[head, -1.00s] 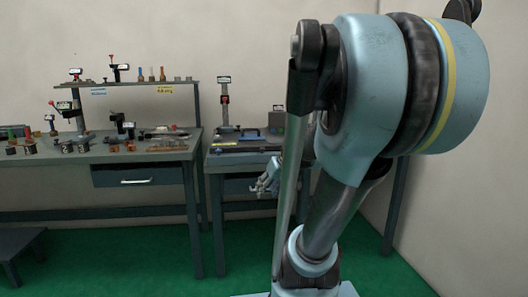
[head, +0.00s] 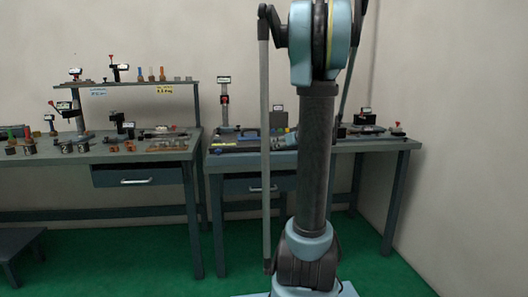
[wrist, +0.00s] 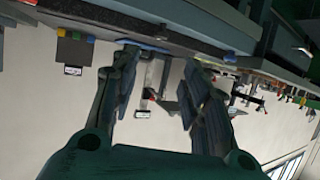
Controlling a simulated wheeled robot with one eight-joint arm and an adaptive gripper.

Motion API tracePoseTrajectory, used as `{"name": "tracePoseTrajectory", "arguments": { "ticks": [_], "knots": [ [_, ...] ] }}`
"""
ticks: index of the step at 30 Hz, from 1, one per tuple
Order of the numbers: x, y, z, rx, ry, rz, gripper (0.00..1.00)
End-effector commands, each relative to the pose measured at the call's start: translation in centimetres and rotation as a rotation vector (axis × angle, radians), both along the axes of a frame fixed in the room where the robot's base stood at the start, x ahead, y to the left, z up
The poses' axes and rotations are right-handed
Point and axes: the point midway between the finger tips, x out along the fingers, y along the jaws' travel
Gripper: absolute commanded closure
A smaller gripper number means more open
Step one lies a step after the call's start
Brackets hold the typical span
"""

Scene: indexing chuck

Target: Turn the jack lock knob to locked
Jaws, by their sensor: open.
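I cannot make out the jack lock knob in either view; the fixtures are too small to tell. In the wrist view, which looks upside down, my gripper (wrist: 160,72) is open, with its two fingers apart and nothing between them. Beyond the fingers is an upright gauge stand (wrist: 149,77) with a small display and a dark and red part. A similar upright stand (head: 224,104) is on the right bench in the head view. In the head view my gripper is not visible; my arm covers the middle of the right bench.
The left bench (head: 140,155) carries several small fixtures and a raised shelf (head: 150,82). The right bench (head: 375,144) holds a grey box (head: 278,119) and another small device with a display (head: 366,117). A low stool (head: 22,240) stands at left. Green floor is open in front.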

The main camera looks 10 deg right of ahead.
Motion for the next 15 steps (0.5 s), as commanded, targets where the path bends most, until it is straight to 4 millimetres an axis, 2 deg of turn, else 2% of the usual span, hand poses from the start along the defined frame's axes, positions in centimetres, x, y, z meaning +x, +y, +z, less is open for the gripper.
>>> {"name": "tracePoseTrajectory", "arguments": {
  "ticks": [15],
  "knots": [
    [5.4,2.4,-2.5,-0.001,0.002,0.003,0.58]
  ]
}}
